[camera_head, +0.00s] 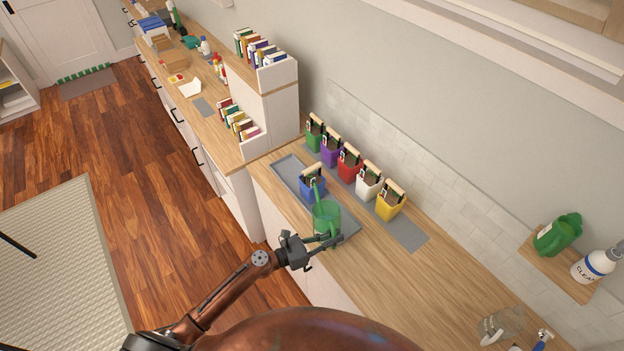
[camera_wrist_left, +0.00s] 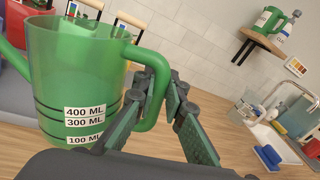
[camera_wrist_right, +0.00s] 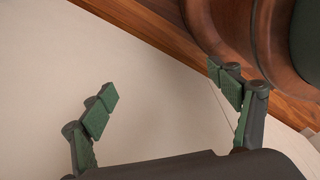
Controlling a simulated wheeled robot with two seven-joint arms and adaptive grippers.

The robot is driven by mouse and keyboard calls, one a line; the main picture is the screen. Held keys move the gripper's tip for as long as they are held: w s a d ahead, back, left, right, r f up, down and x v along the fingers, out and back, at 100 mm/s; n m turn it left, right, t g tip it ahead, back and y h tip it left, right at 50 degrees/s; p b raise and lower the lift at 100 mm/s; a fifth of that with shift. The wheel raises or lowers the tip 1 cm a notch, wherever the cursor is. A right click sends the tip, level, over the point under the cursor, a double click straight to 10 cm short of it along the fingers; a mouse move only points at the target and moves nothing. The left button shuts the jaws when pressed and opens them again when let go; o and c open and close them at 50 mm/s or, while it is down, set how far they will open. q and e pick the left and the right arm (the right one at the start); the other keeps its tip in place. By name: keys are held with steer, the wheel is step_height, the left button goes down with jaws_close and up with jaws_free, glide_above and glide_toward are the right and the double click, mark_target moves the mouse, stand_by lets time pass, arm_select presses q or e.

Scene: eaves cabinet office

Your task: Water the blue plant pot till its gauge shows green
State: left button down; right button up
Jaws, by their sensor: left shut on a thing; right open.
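The green watering can (camera_head: 326,214), see-through and marked in ML, is at the counter's left part. Its spout reaches toward the blue plant pot (camera_head: 308,192), and its tip overlaps the pot in the head view. My left gripper (camera_head: 325,243) is shut on the can's handle, which also shows in the left wrist view (camera_wrist_left: 158,82). The can looks about upright; I cannot tell whether water flows. The blue pot stands on a grey tray (camera_head: 286,167). Its gauge is too small to read. My right gripper (camera_wrist_right: 165,85) is open and empty, away from the counter.
Green (camera_head: 314,140), purple (camera_head: 329,156), red (camera_head: 347,170), white (camera_head: 367,188) and yellow (camera_head: 388,209) pots stand on a grey mat (camera_head: 408,236) behind. A second green can (camera_head: 557,236) and a spray bottle (camera_head: 595,266) are on a wall shelf. The counter's right middle is clear.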

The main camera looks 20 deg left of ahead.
arm_select(q)
step_height(320, 180, down, 5)
steer(key=m+b, duration=0.2)
steer(key=b, duration=0.6)
steer(key=shift+f+h+b, duration=0.3)
steer(key=shift+b, duration=0.15)
steer(key=shift+m, duration=0.3)
